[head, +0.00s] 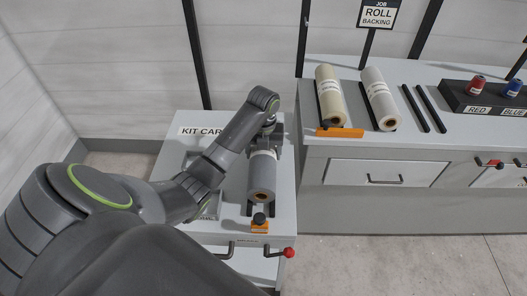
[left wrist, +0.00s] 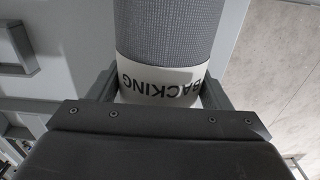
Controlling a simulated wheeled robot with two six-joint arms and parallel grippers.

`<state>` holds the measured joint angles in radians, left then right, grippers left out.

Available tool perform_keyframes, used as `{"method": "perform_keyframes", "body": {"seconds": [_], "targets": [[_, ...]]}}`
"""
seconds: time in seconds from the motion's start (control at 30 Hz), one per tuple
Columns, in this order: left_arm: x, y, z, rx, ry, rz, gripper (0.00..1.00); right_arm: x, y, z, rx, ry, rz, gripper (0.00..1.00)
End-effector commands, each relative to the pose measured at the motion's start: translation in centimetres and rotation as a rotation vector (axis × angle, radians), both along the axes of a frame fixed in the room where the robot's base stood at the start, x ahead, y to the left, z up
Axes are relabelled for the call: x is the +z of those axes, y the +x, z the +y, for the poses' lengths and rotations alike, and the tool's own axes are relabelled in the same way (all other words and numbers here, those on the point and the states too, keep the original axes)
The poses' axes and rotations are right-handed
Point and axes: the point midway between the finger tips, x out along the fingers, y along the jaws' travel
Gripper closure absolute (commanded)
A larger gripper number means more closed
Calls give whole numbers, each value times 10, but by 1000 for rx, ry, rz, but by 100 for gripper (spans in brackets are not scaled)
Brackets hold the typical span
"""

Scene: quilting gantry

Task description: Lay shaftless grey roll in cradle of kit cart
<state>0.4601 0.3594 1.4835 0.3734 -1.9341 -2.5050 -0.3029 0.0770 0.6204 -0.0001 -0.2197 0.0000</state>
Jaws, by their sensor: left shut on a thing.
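The grey roll (head: 262,178) lies lengthwise over the kit cart (head: 228,204), its round end with a brown core facing me. Dark cradle parts (head: 249,208) show beside and below its near end; I cannot tell whether the roll rests on them or hangs just above. My left gripper (head: 264,147) is shut on the roll near its far end. In the left wrist view the fingers (left wrist: 159,92) stand on both sides of the white band lettered BACKING on the grey roll (left wrist: 163,32). My right gripper is not in view.
An orange block with a black knob (head: 260,219) sits at the cart's front edge, above a red-knobbed handle (head: 288,252). On the right counter (head: 340,141) lie a cream roll (head: 331,98), a whiter roll (head: 378,98), empty dark rails (head: 416,108) and a spool rack (head: 480,99).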

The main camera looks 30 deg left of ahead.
Motion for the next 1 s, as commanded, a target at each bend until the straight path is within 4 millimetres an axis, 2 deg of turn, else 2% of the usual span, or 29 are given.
{"method": "perform_keyframes", "body": {"seconds": [0.93,0.97,1.0], "targets": [[-15,0,0,-1,0,-1,64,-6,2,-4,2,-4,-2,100],[-14,0,0,-1,0,-2,24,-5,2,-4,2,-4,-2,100],[-14,0,0,-1,0,-2,19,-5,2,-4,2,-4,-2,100]]}}
